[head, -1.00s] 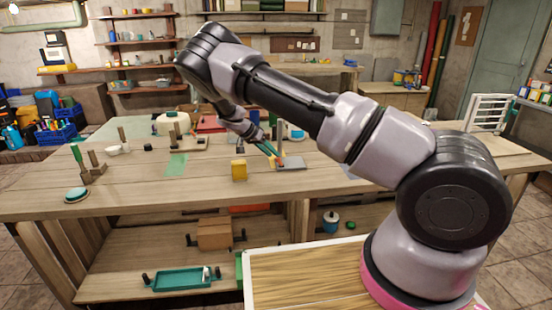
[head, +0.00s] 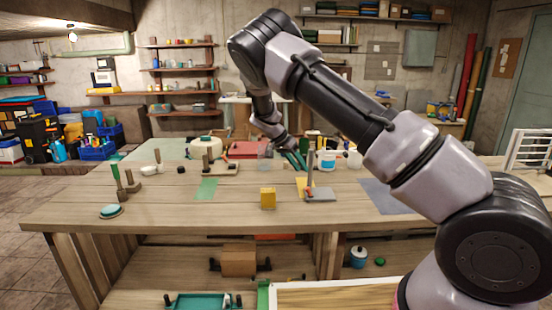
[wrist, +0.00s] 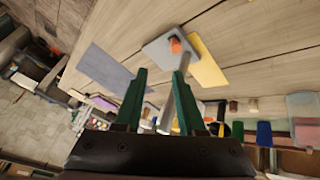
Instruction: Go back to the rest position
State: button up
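My gripper (head: 298,160) is in the air above the workbench (head: 150,205), near its middle. In the wrist view its two green fingers (wrist: 159,72) stand apart with nothing between them. Below and beyond the fingertips is a grey plate (head: 322,194) with an upright post (head: 311,178). The plate also shows in the wrist view (wrist: 160,52), with an orange-red piece (wrist: 175,45) at the post. A yellow sheet (wrist: 208,66) lies beside the plate. The gripper does not touch these things.
A yellow block (head: 268,198) stands near the front edge. A blue-grey mat (head: 385,196) lies right of the plate, a green mat (head: 207,189) to the left. A white-and-blue tub (head: 326,160) and a red case (head: 248,149) stand behind.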

jog(key=s+d+r+n+t+y, duration=0.1)
jog(key=s+d+r+y, duration=0.4)
jog(key=s+r, duration=0.6)
jog(key=s+d+r+y, duration=0.3)
jog(key=s+d+r, duration=0.3)
jog(key=r, duration=0.8)
jog(key=s+d+r+n+t, duration=0.1)
jog(key=s+r+n+t, duration=0.1)
jog(key=s, duration=0.8)
jog(key=s+d+r+n+t, duration=0.1)
jog(key=s+r, duration=0.3)
jog(key=s, duration=0.6)
jog(key=shift+s+r+n+t, duration=0.15)
jog(key=shift+r+n+t, duration=0.25)
jog(key=shift+t, duration=0.3)
